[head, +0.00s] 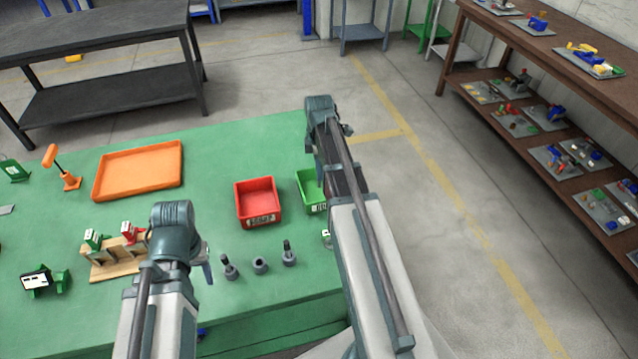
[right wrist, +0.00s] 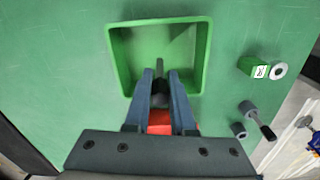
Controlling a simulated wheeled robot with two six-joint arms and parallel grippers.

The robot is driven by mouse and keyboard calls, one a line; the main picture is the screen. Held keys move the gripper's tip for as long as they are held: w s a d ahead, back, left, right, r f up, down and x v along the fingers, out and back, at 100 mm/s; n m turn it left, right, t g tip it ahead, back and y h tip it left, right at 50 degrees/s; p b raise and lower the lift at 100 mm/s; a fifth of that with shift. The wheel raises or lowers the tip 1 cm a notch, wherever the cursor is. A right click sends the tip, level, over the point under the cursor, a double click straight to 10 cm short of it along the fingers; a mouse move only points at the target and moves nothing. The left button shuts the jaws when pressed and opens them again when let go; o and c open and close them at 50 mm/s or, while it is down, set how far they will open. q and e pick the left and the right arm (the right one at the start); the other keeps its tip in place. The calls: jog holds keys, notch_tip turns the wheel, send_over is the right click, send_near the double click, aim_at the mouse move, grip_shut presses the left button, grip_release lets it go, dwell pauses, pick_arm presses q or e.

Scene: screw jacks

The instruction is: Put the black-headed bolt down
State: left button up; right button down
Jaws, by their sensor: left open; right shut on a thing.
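In the right wrist view my right gripper (right wrist: 160,78) is shut on the black-headed bolt (right wrist: 160,92). The bolt's dark head is between the fingers and its grey shank points toward the green bin (right wrist: 121,60). The bolt appears over the bin's inside; its height above the floor is hard to tell. In the head view my right arm partly hides the green bin (head: 308,206), and the bolt cannot be made out. My left gripper (head: 208,271) is open over the table's front, mostly hidden behind my left wrist.
The red bin (head: 257,183) stands left of the green one. A wooden stand (head: 112,268) and an orange tray (head: 137,196) are further left on the green table.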

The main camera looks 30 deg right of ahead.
aim_at(319, 186)
pick_arm(q)
notch_tip(319, 186, down, 4)
jog(key=b, duration=0.3)
jog(key=shift+r+b, duration=0.2)
jog(key=shift+b, duration=0.15)
pick_arm(e)
notch_tip(319, 186, down, 4)
jog(key=shift+r, duration=0.25)
pick_arm(q)
jog(key=shift+f, duration=0.15)
pick_arm(e)
jog(key=shift+f, duration=0.15)
jog(key=c, duration=0.8)
grip_release()
jog(key=shift+o, duration=0.2)
notch_tip(319, 186, up, 12)
jog(key=p, duration=1.2)
jog(key=shift+r, duration=0.2)
pick_arm(q)
notch_tip(319, 186, up, 12)
jog(key=shift+r, duration=0.2)
pick_arm(e)
jog(key=shift+a, duration=0.1)
